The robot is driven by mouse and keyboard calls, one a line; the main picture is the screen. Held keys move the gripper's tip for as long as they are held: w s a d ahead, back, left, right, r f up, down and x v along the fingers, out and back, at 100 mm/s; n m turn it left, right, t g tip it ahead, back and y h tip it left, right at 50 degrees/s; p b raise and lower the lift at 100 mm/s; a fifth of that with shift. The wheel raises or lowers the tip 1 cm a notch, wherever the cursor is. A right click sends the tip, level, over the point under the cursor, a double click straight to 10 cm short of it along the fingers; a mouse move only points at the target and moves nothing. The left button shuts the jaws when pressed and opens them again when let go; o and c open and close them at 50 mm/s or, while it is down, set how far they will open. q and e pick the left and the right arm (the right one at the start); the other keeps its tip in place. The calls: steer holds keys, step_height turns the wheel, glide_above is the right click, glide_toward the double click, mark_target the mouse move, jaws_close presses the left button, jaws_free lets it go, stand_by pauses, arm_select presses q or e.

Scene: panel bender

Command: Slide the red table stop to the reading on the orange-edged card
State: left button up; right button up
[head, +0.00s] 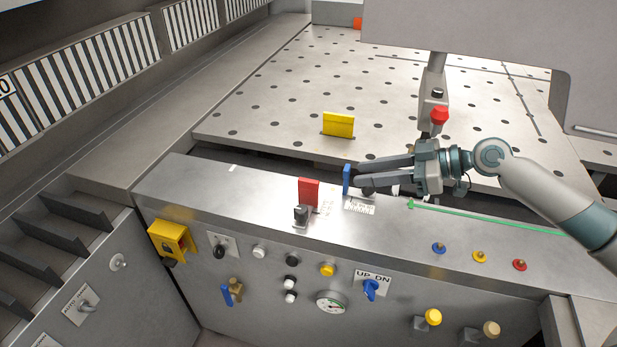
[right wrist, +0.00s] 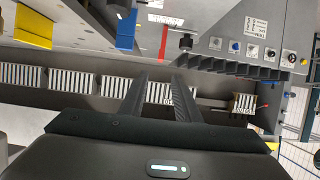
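The red table stop (head: 308,191) stands upright on the front metal ledge, by a black knob (head: 301,212). It shows as a thin red piece in the right wrist view (right wrist: 163,42). My right gripper (head: 360,175) is open, with a clear gap between its fingers and nothing between them. Its fingers point left, with the tips beside a blue upright piece (head: 346,179), right of the red stop and apart from it. Whether the tips touch the blue piece, I cannot tell. My left gripper is not in view. I cannot make out an orange-edged card.
A yellow block (head: 338,124) stands on the perforated table (head: 270,100). A green strip (head: 480,218) runs along the ledge at right. Below are several knobs, a gauge (head: 331,304) and a yellow lock box (head: 172,240).

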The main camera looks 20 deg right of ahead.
mark_target(309, 180)
steer(key=p+x, duration=0.6)
steer(key=x, duration=0.8)
steer(key=shift+r, duration=0.1)
steer(key=shift+w+a+f, duration=0.25)
steer(key=shift+a+f, duration=0.1)
steer(key=shift+a, duration=0.15)
jaws_close()
